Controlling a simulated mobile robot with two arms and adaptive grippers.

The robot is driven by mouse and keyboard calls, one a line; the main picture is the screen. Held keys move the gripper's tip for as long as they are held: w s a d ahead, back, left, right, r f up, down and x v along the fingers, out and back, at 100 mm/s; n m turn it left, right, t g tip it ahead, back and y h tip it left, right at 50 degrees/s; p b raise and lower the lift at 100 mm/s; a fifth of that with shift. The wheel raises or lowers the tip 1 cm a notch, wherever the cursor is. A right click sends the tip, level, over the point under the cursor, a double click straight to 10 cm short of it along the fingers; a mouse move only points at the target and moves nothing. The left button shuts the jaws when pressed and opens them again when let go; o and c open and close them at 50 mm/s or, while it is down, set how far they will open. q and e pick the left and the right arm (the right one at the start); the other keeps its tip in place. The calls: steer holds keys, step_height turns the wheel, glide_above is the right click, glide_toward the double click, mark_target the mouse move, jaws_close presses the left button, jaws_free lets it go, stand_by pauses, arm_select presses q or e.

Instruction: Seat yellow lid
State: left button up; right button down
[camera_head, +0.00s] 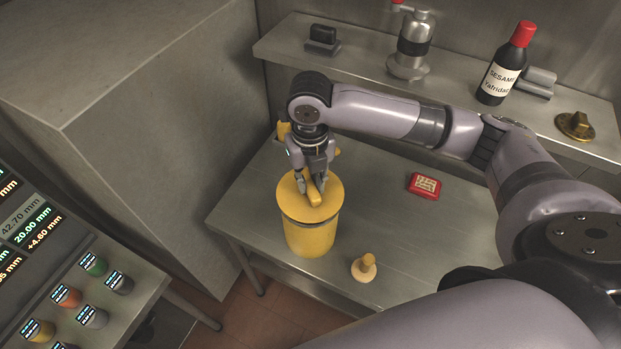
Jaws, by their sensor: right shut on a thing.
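The yellow lid (292,203) is a flat round disc with a raised bar handle on top. It rests on or just above the yellow canister (310,239), which stands upright on the metal table. A thin dark line shows between lid and canister, and I cannot tell if the lid is fully down. My right gripper (314,195) points down over the lid and is shut on its handle. My left gripper is not in view.
A red box (425,186) and a small wooden knob-like piece (364,267) sit on the table (455,230). A yellow object (284,130) is partly hidden behind my gripper. The shelf behind holds a sauce bottle (507,63) and a metal grinder (411,45).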

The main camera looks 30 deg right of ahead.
steer(key=shift+f, duration=0.15)
steer(key=shift+f+b, duration=0.5)
steer(key=shift+f, duration=0.5)
steer(key=c, duration=1.4)
jaws_free()
steer(key=shift+r, duration=0.1)
steer(key=o, duration=0.3)
steer(key=shift+o, duration=0.2)
